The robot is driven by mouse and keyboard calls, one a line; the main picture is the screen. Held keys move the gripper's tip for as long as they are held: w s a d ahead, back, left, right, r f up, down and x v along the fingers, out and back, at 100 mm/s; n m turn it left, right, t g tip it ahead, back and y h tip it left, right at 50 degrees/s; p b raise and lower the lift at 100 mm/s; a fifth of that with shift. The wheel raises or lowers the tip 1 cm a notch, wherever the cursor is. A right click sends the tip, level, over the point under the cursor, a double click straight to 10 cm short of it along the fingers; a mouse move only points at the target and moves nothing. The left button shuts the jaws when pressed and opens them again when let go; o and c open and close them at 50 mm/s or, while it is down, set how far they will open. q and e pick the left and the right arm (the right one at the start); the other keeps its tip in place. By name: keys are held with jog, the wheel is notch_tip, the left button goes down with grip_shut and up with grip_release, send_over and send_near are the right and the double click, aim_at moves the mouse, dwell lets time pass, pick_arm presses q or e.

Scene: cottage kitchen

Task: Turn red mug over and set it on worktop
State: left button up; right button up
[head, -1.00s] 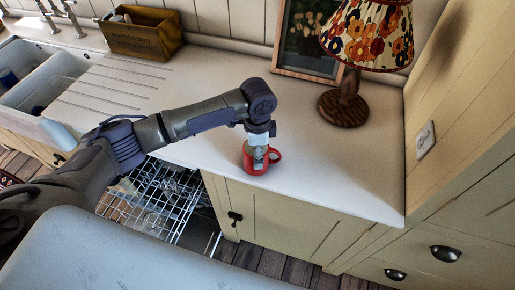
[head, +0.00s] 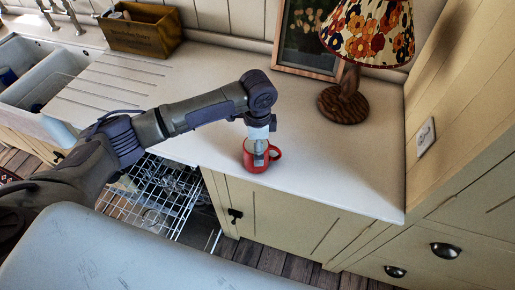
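The red mug (head: 249,160) is at the front edge of the white worktop (head: 325,175), with its handle (head: 276,153) to the right. My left gripper (head: 260,160) points down at the mug, and its fingers overlap the mug's body in the picture. The fingers hide part of the mug and its top. I cannot tell whether the fingers are closed on its wall, or whether the mug's mouth faces up or down. My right gripper is out of view.
A lamp with a floral shade (head: 368,32) and wooden base (head: 343,105) stands behind, to the right, near a framed picture (head: 307,38). An open dishwasher rack (head: 160,195) lies below the worktop at left. The worktop right of the mug is clear.

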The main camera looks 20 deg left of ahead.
pick_arm(q)
notch_tip(320, 180, up, 10)
jog(key=b, duration=0.2)
jog(key=shift+f+b, duration=0.15)
jog(key=shift+b, duration=0.15)
jog(key=shift+r, duration=0.6)
